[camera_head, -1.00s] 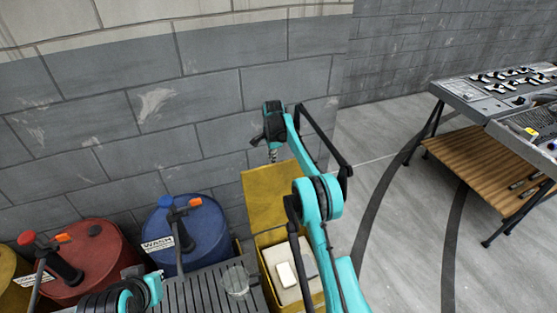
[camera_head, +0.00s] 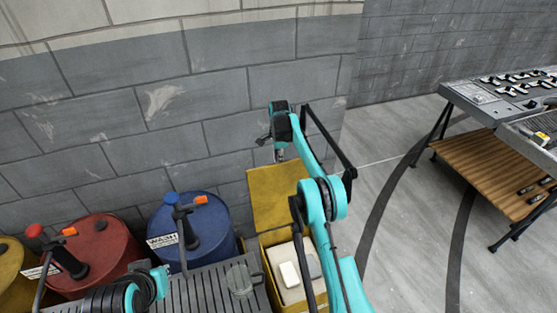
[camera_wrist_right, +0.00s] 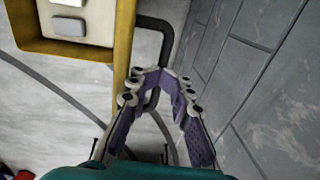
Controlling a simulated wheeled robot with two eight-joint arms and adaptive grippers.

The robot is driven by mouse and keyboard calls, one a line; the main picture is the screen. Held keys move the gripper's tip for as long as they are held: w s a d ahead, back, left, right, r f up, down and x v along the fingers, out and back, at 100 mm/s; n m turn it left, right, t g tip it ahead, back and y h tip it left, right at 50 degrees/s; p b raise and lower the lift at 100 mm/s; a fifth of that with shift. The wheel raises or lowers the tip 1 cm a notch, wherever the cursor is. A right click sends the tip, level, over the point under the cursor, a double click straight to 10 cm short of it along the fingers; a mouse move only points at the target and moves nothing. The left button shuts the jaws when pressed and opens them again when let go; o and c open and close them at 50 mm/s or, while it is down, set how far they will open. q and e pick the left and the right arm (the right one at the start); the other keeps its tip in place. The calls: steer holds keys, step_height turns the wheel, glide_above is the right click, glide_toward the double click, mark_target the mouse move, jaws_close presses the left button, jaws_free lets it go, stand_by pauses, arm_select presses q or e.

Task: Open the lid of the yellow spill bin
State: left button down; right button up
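The yellow spill bin (camera_head: 264,265) stands against the wall at the lower middle of the head view. Its yellow lid (camera_head: 268,205) is raised and stands up at the wall side, so the white contents show. My right gripper (camera_wrist_right: 161,76) is by the lid's upper part, its purple-padded fingers drawn close together at the tips. A dark looped handle (camera_wrist_right: 166,38) on the lid side runs past the fingertips; whether they grip it is unclear. The lid shows edge-on in the wrist view (camera_wrist_right: 122,48). My left arm shows at the bottom left of the head view; its gripper is out of sight.
Blue (camera_head: 205,228), red (camera_head: 104,255) and yellow (camera_head: 15,275) drums stand left of the bin. A ribbed grey surface (camera_head: 205,293) lies beside it. The block wall (camera_head: 110,140) is close behind. A table (camera_head: 490,165) stands right, with open floor between.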

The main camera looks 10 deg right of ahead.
arm_select(q)
steer(key=shift+f, duration=0.15)
arm_select(e)
steer(key=shift+a+f, duration=0.35)
steer(key=shift+f, duration=0.3)
steer(key=shift+w+r, duration=0.1)
steer(key=shift+r, duration=0.2)
steer(key=shift+w+d+r, duration=0.1)
steer(key=shift+w+r, duration=0.05)
steer(key=shift+r, duration=0.5)
steer(key=shift+w+r, duration=0.1)
steer(key=shift+r, duration=0.5)
arm_select(q)
steer(key=shift+w, duration=0.55)
arm_select(e)
step_height(320, 180, up, 10)
steer(key=s, duration=0.1)
steer(key=shift+s+d, duration=0.25)
steer(key=shift+s, duration=0.05)
